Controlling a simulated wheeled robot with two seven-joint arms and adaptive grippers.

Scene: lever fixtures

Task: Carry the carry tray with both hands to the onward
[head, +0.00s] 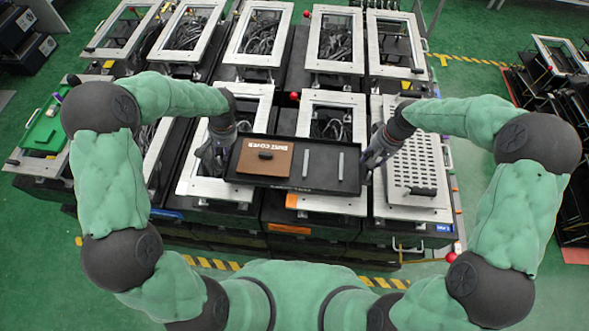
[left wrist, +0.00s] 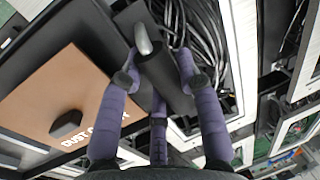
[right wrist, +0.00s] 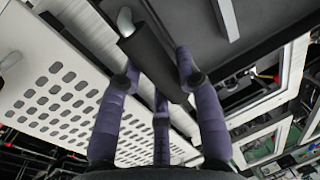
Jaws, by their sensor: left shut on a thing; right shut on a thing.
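The carry tray (head: 317,186) is a dark shallow tray held level above the fixtures, between my two grippers. On it lie a brown dust cover (head: 264,160) with a dark knob and two light grey bars (head: 340,167). My left gripper (head: 220,153) is at the tray's left end, and its fingers close around a dark handle (left wrist: 164,75) in the left wrist view. My right gripper (head: 376,157) is at the right end, and its fingers close around the other dark handle (right wrist: 152,52) in the right wrist view. No place marked onward can be made out.
Rows of fixtures with light frames (head: 330,40) and cables inside stand under and behind the tray. A perforated white panel (head: 416,165) lies right of my right gripper. A green panel (head: 46,128) is at left. Green floor with yellow-black tape shows around.

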